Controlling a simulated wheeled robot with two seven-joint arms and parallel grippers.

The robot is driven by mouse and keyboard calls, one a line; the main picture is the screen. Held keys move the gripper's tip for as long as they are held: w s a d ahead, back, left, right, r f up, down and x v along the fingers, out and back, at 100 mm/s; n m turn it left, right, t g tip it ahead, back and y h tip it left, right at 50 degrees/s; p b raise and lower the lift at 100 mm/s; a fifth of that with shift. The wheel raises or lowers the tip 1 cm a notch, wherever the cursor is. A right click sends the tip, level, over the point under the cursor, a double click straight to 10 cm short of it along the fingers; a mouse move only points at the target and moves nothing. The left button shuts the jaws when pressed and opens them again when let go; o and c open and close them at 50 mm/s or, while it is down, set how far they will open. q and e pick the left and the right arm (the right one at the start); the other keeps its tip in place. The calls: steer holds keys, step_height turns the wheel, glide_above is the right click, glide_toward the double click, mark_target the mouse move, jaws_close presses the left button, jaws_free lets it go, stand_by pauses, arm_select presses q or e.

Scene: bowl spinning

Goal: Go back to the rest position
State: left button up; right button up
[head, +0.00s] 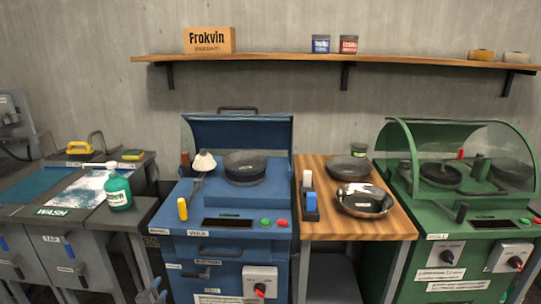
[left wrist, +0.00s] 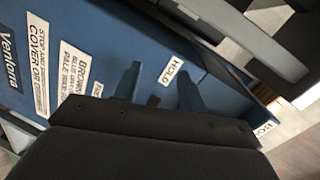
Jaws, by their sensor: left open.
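My left gripper (head: 152,291) shows at the bottom edge of the head view, low in front of the blue machine's left corner. In the left wrist view its two fingers (left wrist: 158,88) stand apart with nothing held between them. Beyond them is the blue machine (left wrist: 75,35) with white labels, one reading HOLD. I cannot tell how far the fingertips are from it. My right gripper is in neither view.
The blue machine (head: 225,215) has its cover raised and a dark bowl (head: 245,166) on it. A wooden table (head: 340,228) holds a steel bowl (head: 364,199). A green machine (head: 445,225) stands right, a grey bench (head: 85,222) with a green bottle (head: 118,190) left.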

arm_select(q)
steer(key=s+d+r+n+g+p, duration=0.1)
steer(key=s+d+n+g, duration=0.3)
steer(key=s+d, duration=0.4)
steer(key=s+d+r+n+g+h+p, duration=0.1)
steer(key=s+d, duration=0.7)
steer(key=s, duration=1.3)
steer(key=s+d+r+n+g+h+p, duration=0.1)
steer(key=s+d+n+g+p, duration=0.3)
steer(key=s, duration=1.1)
steer(key=d+r+n+g, duration=0.1)
steer(key=d+n+g, duration=0.2)
steer(key=d+g, duration=0.1)
steer(key=shift+s+d+r+p, duration=0.15)
steer(key=shift+s+d+p, duration=0.1)
steer(key=shift+d+p, duration=0.25)
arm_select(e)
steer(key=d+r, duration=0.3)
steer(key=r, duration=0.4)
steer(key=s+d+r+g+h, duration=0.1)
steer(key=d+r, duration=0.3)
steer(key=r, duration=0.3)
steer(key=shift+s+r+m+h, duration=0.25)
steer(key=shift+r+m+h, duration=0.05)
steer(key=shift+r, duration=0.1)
arm_select(q)
steer(key=shift+n, duration=0.3)
steer(key=shift+c, duration=0.2)
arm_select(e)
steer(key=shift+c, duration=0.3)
